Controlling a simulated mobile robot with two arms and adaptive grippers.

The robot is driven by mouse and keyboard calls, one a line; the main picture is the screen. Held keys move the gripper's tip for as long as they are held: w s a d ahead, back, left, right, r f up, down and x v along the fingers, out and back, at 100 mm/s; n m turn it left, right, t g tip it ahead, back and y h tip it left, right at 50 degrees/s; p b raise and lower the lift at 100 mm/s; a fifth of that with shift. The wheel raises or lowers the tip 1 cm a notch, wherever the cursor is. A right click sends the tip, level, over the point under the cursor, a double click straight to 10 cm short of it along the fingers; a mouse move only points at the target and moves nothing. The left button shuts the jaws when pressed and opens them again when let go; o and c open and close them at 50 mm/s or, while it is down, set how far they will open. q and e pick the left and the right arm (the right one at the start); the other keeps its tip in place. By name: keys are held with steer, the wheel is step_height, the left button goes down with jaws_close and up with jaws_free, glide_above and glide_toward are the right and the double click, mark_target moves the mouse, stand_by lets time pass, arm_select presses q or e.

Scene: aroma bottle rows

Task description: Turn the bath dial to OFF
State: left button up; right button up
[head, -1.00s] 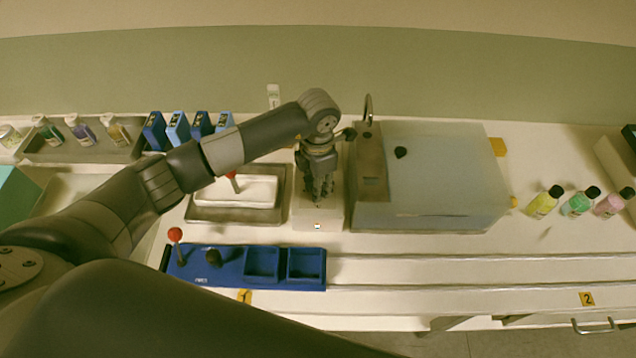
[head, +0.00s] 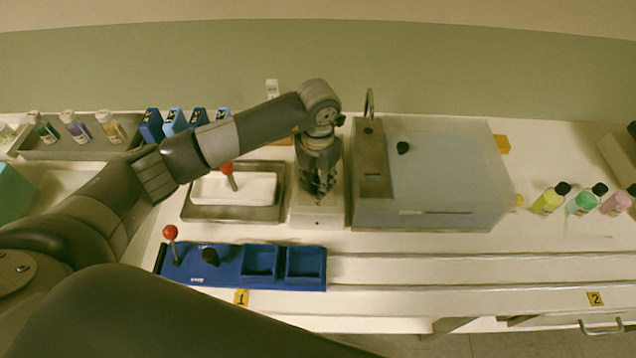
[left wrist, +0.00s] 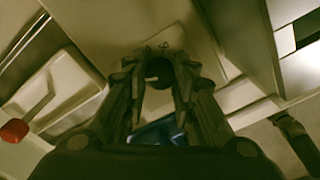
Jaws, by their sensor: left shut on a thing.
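The bath dial (left wrist: 160,70) is a dark round knob on top of a small white control box (head: 318,218), just left of the large bath (head: 430,218). My left gripper (head: 319,190) points down over the box. In the left wrist view its fingers (left wrist: 159,82) stand on both sides of the knob and are shut on it. Small dark marks show on the white top by the knob, but they are too blurred to read. In the head view the gripper hides the dial. My right gripper is not in view.
A metal tray with a white block (head: 235,190) and a red-tipped stick lies left of the box. A blue holder (head: 215,268) with a red-knobbed stick is in front. Coloured bottles (head: 548,201) stand at the right. Bottles and blue boxes line the back left.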

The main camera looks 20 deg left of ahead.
arm_select(q)
steer(key=shift+n+b, duration=0.45)
steer(key=shift+n, duration=0.75)
steer(key=shift+r, duration=0.1)
steer(key=o, duration=1.1)
step_height(320, 180, up, 12)
